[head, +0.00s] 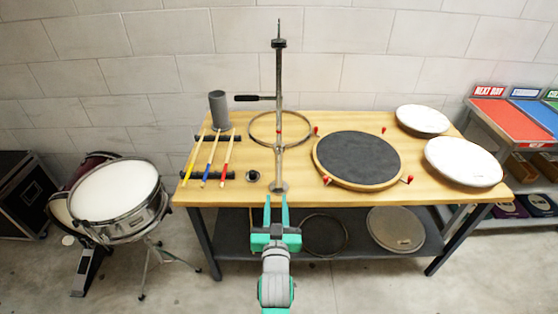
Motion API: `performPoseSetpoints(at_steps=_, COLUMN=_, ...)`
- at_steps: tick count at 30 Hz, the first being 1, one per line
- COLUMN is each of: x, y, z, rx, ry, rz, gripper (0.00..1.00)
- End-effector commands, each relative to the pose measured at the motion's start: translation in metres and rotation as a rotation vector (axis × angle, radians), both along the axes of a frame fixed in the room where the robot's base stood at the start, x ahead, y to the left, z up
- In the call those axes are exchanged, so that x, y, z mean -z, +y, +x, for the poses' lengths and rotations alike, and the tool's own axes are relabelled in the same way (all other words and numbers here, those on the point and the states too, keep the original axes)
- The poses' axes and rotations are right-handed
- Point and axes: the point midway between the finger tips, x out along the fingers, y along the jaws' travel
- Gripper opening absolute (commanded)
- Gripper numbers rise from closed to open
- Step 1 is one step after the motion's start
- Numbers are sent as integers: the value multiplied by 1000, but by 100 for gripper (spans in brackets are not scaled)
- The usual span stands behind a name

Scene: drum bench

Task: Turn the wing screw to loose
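I cannot pick out the wing screw for certain. A thin metal post (279,75) stands upright on the bench on a small round foot (280,187). It has a dark collar-like piece (279,43) near its top and a black-gripped handle (255,98) sticking out to the left. Small red knobs (409,179) sit around the rim of a round black pad with a wooden edge (357,160), right of the post. My gripper (276,200) is open, with two green fingers apart and nothing seen between them. In the picture it is just below the post's foot, at the bench's front edge.
The wooden bench (300,196) also holds a metal ring (262,140), coloured sticks (208,160), a grey cylinder (219,110) and white drumheads (463,162). A snare drum (115,190) stands left. A sorting rack (515,118) stands right. The bench's front middle has bare wood.

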Motion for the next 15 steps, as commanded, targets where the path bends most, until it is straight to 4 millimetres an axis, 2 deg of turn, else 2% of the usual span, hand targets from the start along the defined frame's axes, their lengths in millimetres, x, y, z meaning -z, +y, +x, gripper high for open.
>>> performPoseSetpoints(at_steps=1, x=-13, y=-3, z=12, rx=1, ry=-10, rz=-9, gripper=27)
performPoseSetpoints(at_steps=3, x=-26, y=-5, z=24, rx=0, ry=-15, rz=-19, gripper=27)
performPoseSetpoints(at_steps=6, x=-38, y=-7, z=35, rx=0, ry=-18, rz=-29, gripper=27)
performPoseSetpoints(at_steps=15, x=-45, y=-9, z=59, rx=0, ry=-19, rz=-36, gripper=27)
